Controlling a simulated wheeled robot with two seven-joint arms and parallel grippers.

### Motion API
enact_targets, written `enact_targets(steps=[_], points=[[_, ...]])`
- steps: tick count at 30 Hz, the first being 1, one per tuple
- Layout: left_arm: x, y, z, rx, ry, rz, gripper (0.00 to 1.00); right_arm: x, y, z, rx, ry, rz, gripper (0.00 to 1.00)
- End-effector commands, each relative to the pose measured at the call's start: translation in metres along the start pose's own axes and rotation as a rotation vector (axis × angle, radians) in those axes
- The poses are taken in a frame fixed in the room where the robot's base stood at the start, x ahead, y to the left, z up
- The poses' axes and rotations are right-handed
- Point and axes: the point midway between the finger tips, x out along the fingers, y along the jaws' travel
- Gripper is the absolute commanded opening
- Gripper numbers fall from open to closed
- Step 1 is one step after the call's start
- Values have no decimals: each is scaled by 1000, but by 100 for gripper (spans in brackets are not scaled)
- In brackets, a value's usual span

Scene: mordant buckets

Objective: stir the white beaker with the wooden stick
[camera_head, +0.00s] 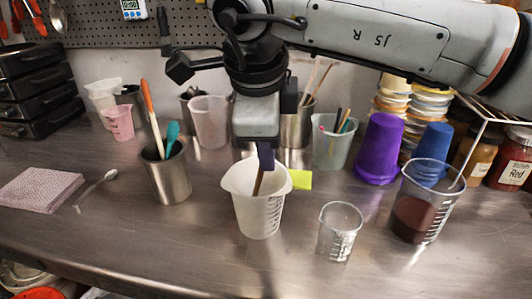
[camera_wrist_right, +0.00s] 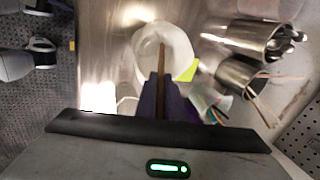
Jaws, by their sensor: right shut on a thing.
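The white beaker (camera_head: 259,212) stands upright on the metal counter in the middle of the head view. In the right wrist view the beaker (camera_wrist_right: 176,42) shows from above. My right gripper (camera_head: 266,158) is just above the beaker's mouth, pointing down, and is shut on the brown wooden stick (camera_head: 258,183). The stick's lower part is inside the beaker; its tip is hidden by the wall in the head view. In the right wrist view the stick (camera_wrist_right: 161,58) stands out between the dark fingers, over the beaker's opening. My left gripper is not in view.
A small clear beaker (camera_head: 340,232) and a larger beaker of dark red liquid (camera_head: 414,215) stand to the right. A steel cup (camera_head: 168,178) with utensils stands to the left. Purple (camera_head: 380,148) and blue (camera_head: 428,150) cups stand behind. The counter's front is clear.

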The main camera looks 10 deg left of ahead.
Motion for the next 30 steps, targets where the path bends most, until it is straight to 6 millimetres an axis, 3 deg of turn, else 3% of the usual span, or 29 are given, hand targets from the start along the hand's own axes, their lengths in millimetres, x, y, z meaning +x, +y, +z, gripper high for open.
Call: enact_targets(steps=[30], points=[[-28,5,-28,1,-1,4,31,-92,-1,-19,1,-1,0,0]])
